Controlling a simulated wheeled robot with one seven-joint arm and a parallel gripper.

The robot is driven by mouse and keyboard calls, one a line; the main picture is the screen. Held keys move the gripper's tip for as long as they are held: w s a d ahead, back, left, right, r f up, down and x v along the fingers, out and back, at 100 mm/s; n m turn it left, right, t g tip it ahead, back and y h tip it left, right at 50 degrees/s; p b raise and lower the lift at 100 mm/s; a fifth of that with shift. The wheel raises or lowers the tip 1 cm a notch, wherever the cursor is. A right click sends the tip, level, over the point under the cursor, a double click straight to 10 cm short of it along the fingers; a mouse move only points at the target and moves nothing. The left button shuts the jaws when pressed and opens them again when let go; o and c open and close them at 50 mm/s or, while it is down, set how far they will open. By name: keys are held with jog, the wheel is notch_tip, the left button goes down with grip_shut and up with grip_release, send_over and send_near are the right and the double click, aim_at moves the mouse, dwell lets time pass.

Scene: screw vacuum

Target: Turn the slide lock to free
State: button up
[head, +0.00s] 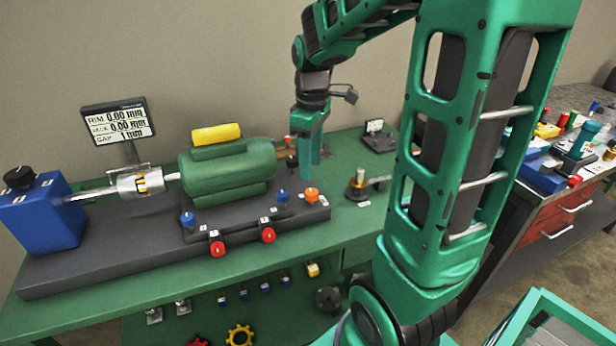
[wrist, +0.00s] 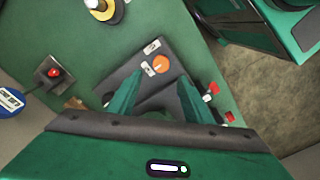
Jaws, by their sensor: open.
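I cannot tell for sure which part is the slide lock; no readable label names it. An orange knob (head: 311,195) stands on the right end of the dark machine base (head: 100,266). In the wrist view the orange knob (wrist: 161,64) lies just beyond the fingertips, between small white labels. My gripper (head: 312,176) points down above the right end of the base, close to the knob. In the wrist view my gripper (wrist: 174,80) has its two green fingers apart with nothing between them. I see no contact with the knob.
Blue knobs (head: 283,196) and red knobs (head: 268,235) sit along the base near a green motor (head: 230,172). A display (head: 118,121) stands behind. A brass-topped post (head: 359,180) stands right of the base. A red-button box (wrist: 54,73) shows in the wrist view.

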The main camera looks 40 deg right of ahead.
jog(key=shift+r, duration=1.35)
jog(key=s+f+m, duration=0.2)
jog(key=s+m, duration=0.4)
jog(key=s, duration=0.4)
jog(key=s+f+m, duration=0.1)
jog(key=s+m, duration=0.5)
jog(key=s, duration=0.4)
jog(key=shift+s+a+f, duration=0.25)
jog(key=shift+f, duration=0.1)
jog(key=shift+w+f, duration=0.25)
jog(key=shift+w, duration=0.4)
